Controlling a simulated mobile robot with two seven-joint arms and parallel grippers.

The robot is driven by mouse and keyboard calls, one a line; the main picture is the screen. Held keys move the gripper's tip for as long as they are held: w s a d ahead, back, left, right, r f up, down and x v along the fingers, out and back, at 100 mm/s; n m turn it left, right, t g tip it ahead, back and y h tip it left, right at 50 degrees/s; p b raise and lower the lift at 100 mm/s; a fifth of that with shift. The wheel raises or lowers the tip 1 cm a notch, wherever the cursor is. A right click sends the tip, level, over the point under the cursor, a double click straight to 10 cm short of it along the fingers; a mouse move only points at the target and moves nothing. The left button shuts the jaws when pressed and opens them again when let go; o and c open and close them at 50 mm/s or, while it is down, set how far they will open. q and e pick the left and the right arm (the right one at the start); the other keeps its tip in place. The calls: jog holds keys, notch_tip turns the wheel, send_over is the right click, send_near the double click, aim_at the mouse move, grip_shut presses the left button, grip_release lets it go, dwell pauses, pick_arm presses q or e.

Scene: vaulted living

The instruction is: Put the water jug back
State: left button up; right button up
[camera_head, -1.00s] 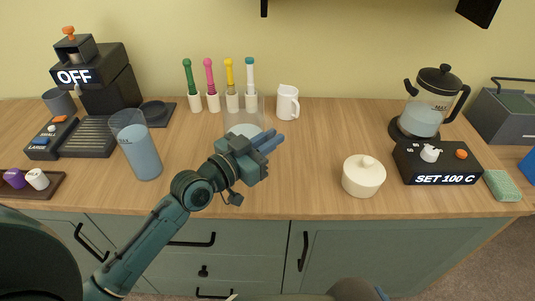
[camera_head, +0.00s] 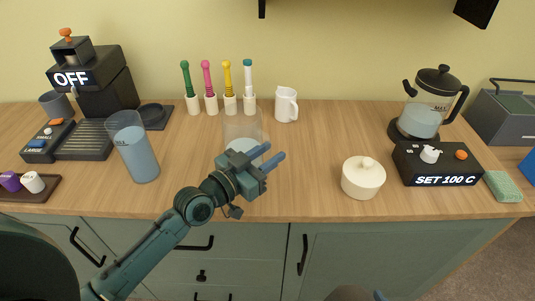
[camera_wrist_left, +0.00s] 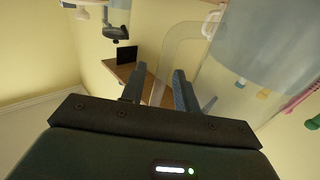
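The water jug (camera_head: 242,128) is clear, with water in its lower part. In the head view it appears upright over the middle of the counter, partly hidden behind my left gripper (camera_head: 272,162). In the left wrist view the jug (camera_wrist_left: 265,50) fills the upper right. Its clear handle (camera_wrist_left: 190,32) runs down between the fingers of my left gripper (camera_wrist_left: 159,88), which appear closed on it. I cannot tell whether the jug's base touches the counter.
A coffee machine (camera_head: 105,90) and a blue-tinted water container (camera_head: 137,152) stand left. Colored-handled tools (camera_head: 227,80) and a white pitcher (camera_head: 286,104) are behind. A lidded white pot (camera_head: 362,180), kettle (camera_head: 428,108) and its control box (camera_head: 440,163) are right. Counter between pitcher and pot is clear.

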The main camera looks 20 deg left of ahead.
pick_arm(q)
jog(key=shift+r, duration=0.25)
jog(key=b+v, duration=0.1)
jog(key=v, duration=1.1)
